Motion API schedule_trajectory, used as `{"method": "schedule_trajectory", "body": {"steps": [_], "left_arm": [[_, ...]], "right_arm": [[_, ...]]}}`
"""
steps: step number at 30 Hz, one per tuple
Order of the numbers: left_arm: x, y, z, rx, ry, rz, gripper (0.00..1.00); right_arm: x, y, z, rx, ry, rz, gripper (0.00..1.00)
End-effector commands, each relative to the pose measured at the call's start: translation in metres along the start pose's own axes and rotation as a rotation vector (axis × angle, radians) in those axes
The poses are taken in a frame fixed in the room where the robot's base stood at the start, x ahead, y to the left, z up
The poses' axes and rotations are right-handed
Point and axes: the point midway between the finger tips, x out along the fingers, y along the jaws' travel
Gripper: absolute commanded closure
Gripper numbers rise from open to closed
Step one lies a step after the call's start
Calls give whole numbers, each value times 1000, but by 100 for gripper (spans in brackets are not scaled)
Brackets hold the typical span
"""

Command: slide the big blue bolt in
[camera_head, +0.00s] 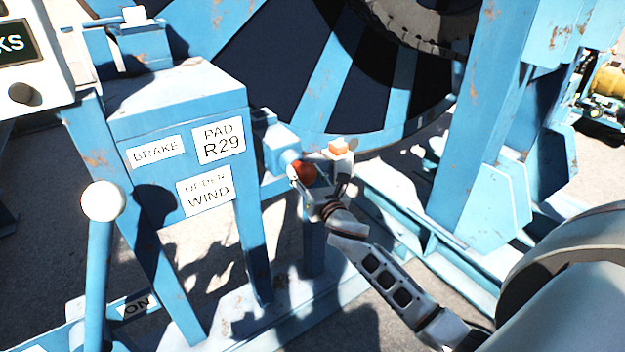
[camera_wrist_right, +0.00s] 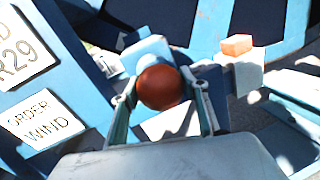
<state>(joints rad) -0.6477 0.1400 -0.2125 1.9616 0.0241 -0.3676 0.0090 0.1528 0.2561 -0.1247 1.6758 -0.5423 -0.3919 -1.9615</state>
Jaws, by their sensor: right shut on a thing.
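The big blue bolt's red-orange ball knob (camera_head: 304,174) shows at the middle of the head view, right of the brake stand. The knob also shows in the right wrist view (camera_wrist_right: 160,87). Behind it is a light blue block (camera_head: 282,143), which shows in the wrist view too (camera_wrist_right: 147,53); the bolt's shaft is mostly hidden by the knob. My right gripper (camera_head: 309,181) is shut on the knob, with one finger on each side of it in the wrist view. My left gripper is not in view.
The blue brake stand (camera_head: 180,115) with labels is close left of my gripper. An orange block (camera_head: 338,147) on a pale bracket is close right. The striped reel (camera_head: 330,75) is behind. A white-knobbed lever (camera_head: 100,202) stands front left, and a blue post (camera_head: 480,110) right.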

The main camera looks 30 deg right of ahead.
Motion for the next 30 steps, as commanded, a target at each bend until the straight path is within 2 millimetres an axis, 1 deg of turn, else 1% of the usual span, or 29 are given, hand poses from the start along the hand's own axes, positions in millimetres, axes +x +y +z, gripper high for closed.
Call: {"method": "schedule_trajectory", "body": {"steps": [1,9,10,11,12,23,26,29,30], "left_arm": [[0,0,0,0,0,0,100],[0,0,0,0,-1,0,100],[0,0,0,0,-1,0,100],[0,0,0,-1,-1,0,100],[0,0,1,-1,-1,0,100],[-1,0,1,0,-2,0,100],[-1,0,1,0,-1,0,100],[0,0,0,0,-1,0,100],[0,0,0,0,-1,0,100]], "right_arm": [[3,0,2,1,-2,0,94],[3,0,3,2,-5,0,94],[3,0,4,2,-5,0,48],[3,0,4,2,-5,0,40],[3,0,3,2,-5,0,39],[0,0,2,1,-2,0,39],[-9,0,1,1,-1,0,39],[-25,0,1,0,-1,0,39],[-33,0,0,-1,0,1,39]]}}
